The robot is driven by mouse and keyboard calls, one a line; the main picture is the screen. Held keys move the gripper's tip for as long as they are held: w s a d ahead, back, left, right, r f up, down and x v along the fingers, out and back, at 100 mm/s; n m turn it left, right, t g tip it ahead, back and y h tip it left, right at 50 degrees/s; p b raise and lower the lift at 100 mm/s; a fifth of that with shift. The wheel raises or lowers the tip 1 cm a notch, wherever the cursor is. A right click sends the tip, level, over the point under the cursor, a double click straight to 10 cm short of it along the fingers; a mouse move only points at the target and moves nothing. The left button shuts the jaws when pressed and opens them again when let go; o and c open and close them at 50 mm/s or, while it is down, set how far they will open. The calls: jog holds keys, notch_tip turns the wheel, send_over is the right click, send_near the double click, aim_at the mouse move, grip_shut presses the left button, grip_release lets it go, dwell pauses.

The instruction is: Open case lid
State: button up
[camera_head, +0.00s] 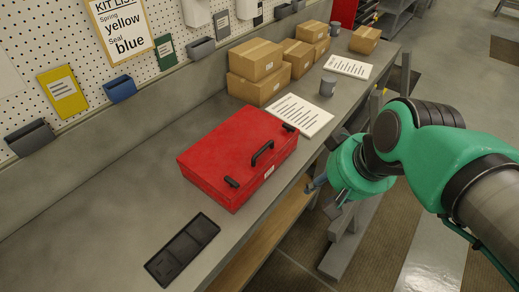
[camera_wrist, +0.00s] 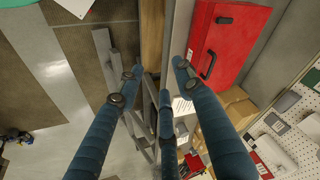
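The red case (camera_head: 225,150) lies on the grey workbench with its lid shut. A black handle (camera_head: 262,153) sits on its bench-front side, between two black latches (camera_head: 231,182) (camera_head: 290,127). The case also shows at the upper right of the wrist view (camera_wrist: 230,45), with its handle (camera_wrist: 207,64). My gripper (camera_head: 328,192) is off the bench's front edge, to the right of the case and apart from it. In the wrist view my gripper's fingers (camera_wrist: 159,78) are spread with nothing between them.
A black tray (camera_head: 182,250) lies left of the case on the bench. Papers (camera_head: 298,114), a grey mug (camera_head: 328,86) and cardboard boxes (camera_head: 256,60) stand beyond it. A pegboard with a kit list (camera_head: 122,25) and bins backs the bench. Bare bench lies behind the case.

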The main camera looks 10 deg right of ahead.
jog(key=w+a+f+m+g+y, duration=0.1)
jog(key=w+a+f+g+y, duration=0.2)
jog(key=a+f, duration=0.35)
jog(key=m+t+y+b, duration=0.2)
jog(key=m+t+y, duration=0.55)
jog(key=t, duration=0.25)
send_near(263, 151)
jog(key=v, duration=0.3)
jog(key=shift+d+r+m+h, duration=0.15)
jog(key=shift+d+m+h, duration=0.1)
jog(key=shift+h, duration=0.1)
jog(key=shift+w+a, duration=0.15)
jog(key=shift+a, duration=0.05)
jog(key=shift+f+b+x, duration=0.2)
jog(key=shift+b+x, duration=0.6)
jog(key=shift+x, duration=6)
grip_shut()
